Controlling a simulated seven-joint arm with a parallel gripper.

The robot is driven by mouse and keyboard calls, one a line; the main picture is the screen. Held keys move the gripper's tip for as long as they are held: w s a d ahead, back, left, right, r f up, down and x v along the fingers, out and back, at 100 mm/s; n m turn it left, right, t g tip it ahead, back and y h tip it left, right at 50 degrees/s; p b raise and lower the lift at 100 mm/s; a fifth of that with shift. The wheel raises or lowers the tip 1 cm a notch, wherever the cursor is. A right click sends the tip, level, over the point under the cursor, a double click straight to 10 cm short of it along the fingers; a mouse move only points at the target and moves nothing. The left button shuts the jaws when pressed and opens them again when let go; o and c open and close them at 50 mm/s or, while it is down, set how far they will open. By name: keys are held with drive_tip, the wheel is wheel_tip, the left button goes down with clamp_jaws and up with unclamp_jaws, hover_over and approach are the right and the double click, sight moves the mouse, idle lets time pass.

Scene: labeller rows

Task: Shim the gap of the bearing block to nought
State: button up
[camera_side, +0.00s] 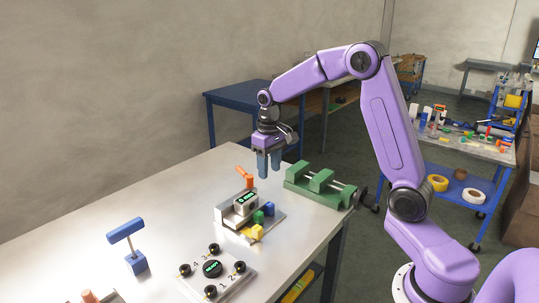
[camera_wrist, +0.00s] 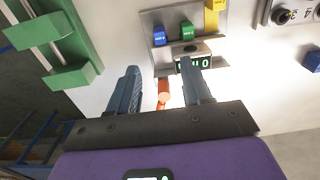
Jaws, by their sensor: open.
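The bearing block (camera_side: 245,203) is a grey block with a lit green display, on a metal base plate (camera_side: 276,222) on the table. Its display also shows in the wrist view (camera_wrist: 193,65), but I cannot read it surely. Small blue (camera_side: 269,209), green (camera_side: 259,217) and yellow (camera_side: 254,233) pieces, likely the shims, stand in a row along the plate's near side. An orange part (camera_side: 245,172) projects behind the block. My gripper (camera_side: 263,176) is open and empty, fingers down, above the table behind the block; the wrist view shows the orange part beyond its fingers (camera_wrist: 160,68).
A green vise (camera_side: 320,185) stands at the right table edge. A blue T-shaped stand (camera_side: 130,245) is at the left. The table's back left is clear.

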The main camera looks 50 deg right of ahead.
wheel_tip(320, 180, up, 4)
drive_tip(key=shift+f, duration=0.2)
drive_tip(key=s+a+n, duration=0.6)
drive_tip(key=s+a, duration=0.7)
drive_tip(key=s, duration=0.2)
drive_tip(key=s+f+n, duration=0.2)
drive_tip(key=s+n, duration=0.4)
drive_tip(key=s, duration=1.1)
drive_tip(key=shift+s+a+f+n, duration=0.2)
drive_tip(key=shift+a+f+n, duration=0.05)
drive_tip(key=shift+f+n, duration=0.1)
